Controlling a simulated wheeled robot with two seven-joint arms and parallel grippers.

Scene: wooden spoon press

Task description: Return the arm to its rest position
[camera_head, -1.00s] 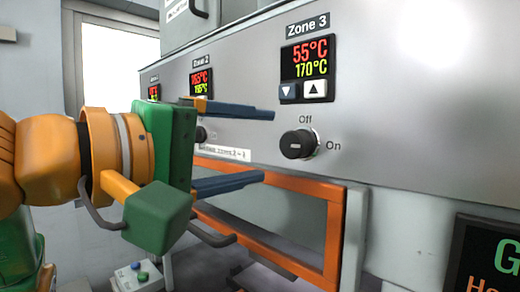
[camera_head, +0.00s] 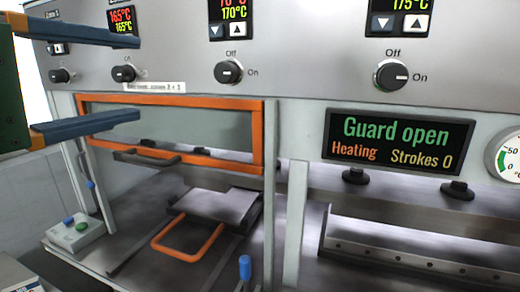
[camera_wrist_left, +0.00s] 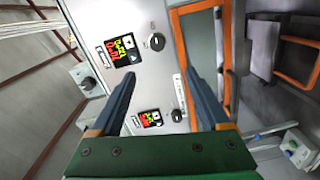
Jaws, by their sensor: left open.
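My left gripper (camera_head: 150,82) is at the left edge of the head view, its two blue fingers spread apart with nothing between them. It is in front of the left end of the grey control panel (camera_head: 300,45). In the left wrist view the open fingers (camera_wrist_left: 160,77) also show empty, with panel knobs and displays beyond them. The rest of my left arm is out of the head view. My right gripper is in neither view.
Black knobs (camera_head: 228,72) line the panel. The screen (camera_head: 398,141) reads "Guard open", "Heating", "Strokes 0". An orange-framed guard (camera_head: 257,135) is above a tray with an orange handle (camera_head: 187,256). A button box (camera_head: 76,232) stands lower left.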

